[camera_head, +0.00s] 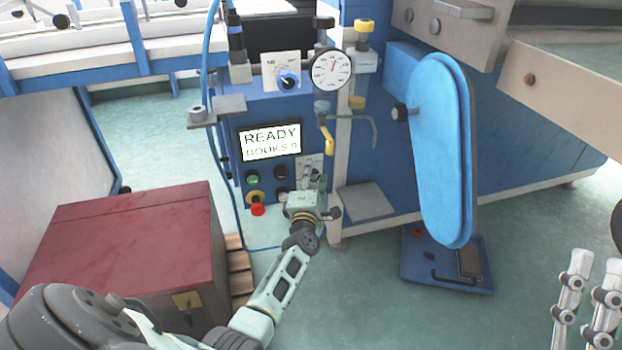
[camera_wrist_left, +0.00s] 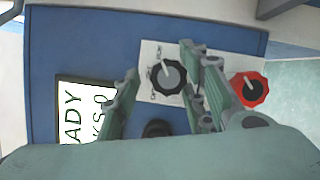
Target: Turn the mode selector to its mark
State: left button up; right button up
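In the left wrist view the mode selector is most likely the grey and black round knob (camera_wrist_left: 168,78) with a pale pointer, on a white plate (camera_wrist_left: 148,54) with small markings I cannot read. My left gripper (camera_wrist_left: 163,72) is open, with one finger on each side of that knob in the picture. Whether the fingers touch it is unclear. In the head view my left gripper (camera_head: 310,182) is at the panel's lower right and hides most of the knob's area. Two pale jointed bars (camera_head: 572,300) at the bottom right may be my right gripper; I cannot be sure.
The display (camera_head: 270,141) reads READY. A red knob (camera_wrist_left: 250,90) sits close to the right finger in the wrist view. Green (camera_head: 253,178) and red (camera_head: 258,209) buttons lie left of the gripper. A gauge (camera_head: 331,69) and yellow-handled lever (camera_head: 327,140) stand above.

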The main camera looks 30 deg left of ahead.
pick_arm(q)
jog(key=v, duration=1.2)
jog(key=shift+r, duration=0.15)
